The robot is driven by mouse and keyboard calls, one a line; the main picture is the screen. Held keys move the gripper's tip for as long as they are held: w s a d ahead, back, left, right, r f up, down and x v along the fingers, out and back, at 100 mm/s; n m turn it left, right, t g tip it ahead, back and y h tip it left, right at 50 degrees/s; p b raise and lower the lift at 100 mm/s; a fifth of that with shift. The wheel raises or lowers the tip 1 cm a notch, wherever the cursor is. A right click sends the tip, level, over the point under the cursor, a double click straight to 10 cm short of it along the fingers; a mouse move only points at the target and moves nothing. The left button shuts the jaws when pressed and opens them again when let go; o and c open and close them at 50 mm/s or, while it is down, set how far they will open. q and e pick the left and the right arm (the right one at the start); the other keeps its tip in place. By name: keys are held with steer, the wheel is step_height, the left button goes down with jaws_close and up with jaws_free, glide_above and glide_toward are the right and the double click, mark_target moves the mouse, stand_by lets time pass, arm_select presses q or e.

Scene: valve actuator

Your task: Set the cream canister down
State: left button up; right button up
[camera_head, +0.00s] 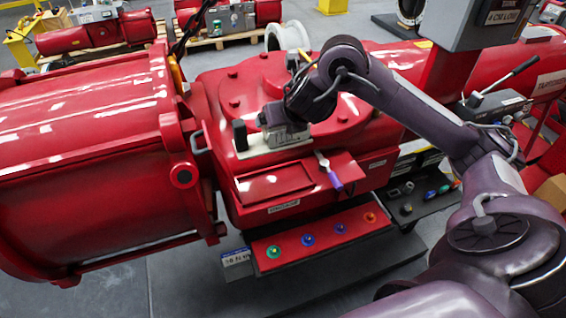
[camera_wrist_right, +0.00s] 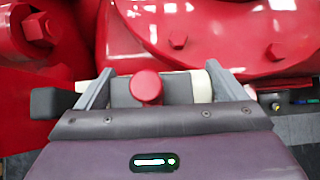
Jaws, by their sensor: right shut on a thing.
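My right gripper (camera_head: 285,128) is low over the red actuator housing, beside its round bolted cover. In the wrist view its two grey fingers (camera_wrist_right: 160,92) stand on either side of a grey block (camera_wrist_right: 180,88) with a round red knob (camera_wrist_right: 147,87) in front. A cream piece (camera_wrist_right: 202,88) shows beside the right finger. In the head view a flat cream body (camera_head: 262,153) lies under the gripper, with a black cylinder (camera_head: 240,134) upright at its left end. No clear canister shape shows; the gripper hides much of this piece. My left gripper is out of view.
A purple-handled tool (camera_head: 330,172) lies on the red ledge right of a shallow recess (camera_head: 272,184). A red strip (camera_head: 315,238) with several coloured buttons is in front. A large red cylinder (camera_head: 85,150) stands left; a grey box (camera_head: 480,25) is upper right.

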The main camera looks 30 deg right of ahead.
mark_target(283, 136)
step_height(283, 136, down, 6)
steer(key=b, duration=0.3)
steer(key=shift+r, duration=0.15)
step_height(283, 136, down, 5)
steer(key=b, duration=0.3)
steer(key=shift+f, duration=0.2)
step_height(283, 136, down, 3)
steer(key=shift+s+f+b, duration=0.1)
steer(key=shift+s+b, duration=0.05)
steer(key=shift+b, duration=0.5)
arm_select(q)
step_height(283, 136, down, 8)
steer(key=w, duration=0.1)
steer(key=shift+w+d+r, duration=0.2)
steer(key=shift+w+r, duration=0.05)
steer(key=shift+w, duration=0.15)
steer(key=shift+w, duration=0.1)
arm_select(e)
steer(key=shift+f, duration=0.1)
steer(key=shift+f, duration=0.15)
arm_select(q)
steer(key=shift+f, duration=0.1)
arm_select(e)
steer(key=o, duration=1.1)
steer(key=shift+c, duration=0.2)
